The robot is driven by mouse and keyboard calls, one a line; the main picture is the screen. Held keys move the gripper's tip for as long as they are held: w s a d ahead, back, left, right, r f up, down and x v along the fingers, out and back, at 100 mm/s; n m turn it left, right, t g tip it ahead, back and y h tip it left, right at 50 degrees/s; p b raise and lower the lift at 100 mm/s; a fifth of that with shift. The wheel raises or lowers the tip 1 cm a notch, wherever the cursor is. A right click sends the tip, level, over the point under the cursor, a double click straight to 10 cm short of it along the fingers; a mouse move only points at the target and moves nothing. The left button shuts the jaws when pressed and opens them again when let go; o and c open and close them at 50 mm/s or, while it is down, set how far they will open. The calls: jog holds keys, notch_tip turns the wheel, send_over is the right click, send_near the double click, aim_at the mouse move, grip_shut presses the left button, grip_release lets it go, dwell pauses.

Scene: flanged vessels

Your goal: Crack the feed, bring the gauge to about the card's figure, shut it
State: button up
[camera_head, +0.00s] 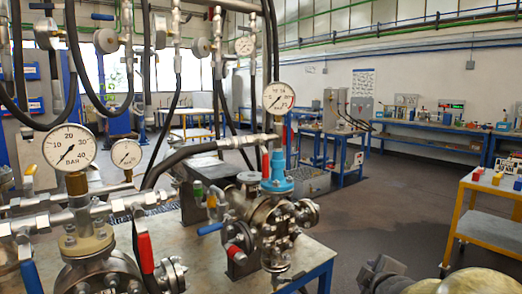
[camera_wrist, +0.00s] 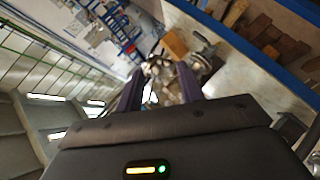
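A flanged steel vessel (camera_head: 275,225) stands on the bench at the centre of the head view. A round dial gauge (camera_head: 278,98) sits above it; its needle is too small to read surely. Another vessel (camera_head: 92,268) at the lower left carries a gauge marked in BAR (camera_head: 70,148) and a smaller gauge (camera_head: 127,153). Red (camera_head: 145,252) and blue (camera_head: 210,228) valve handles show; which one is the feed I cannot tell. I cannot make out a card with a figure. My gripper (camera_wrist: 160,70) is open, its dark fingers apart, with blurred metal parts beyond them.
Black hoses (camera_head: 180,155) and pipes cross the near left side. A yellow-framed trolley (camera_head: 490,205) stands at the right, and workbenches (camera_head: 430,137) line the far wall. Floor (camera_head: 375,205) is clear between bench and trolley. Blurred rounded metal fills the lower right corner.

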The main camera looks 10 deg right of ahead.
jog(key=s+a+f+m+g+y, duration=0.1)
jog(key=s+a+f+m+g, duration=0.3)
jog(key=a+f, duration=0.4)
jog(key=s+a+f+m+g+y, duration=0.2)
jog(key=s+a+f+m+g, duration=0.3)
jog(key=s+a+f, duration=0.2)
jog(key=a+f, duration=0.2)
jog(key=a, duration=0.1)
jog(key=shift+s+a+f+m+g, duration=0.3)
jog(key=shift+w, duration=0.1)
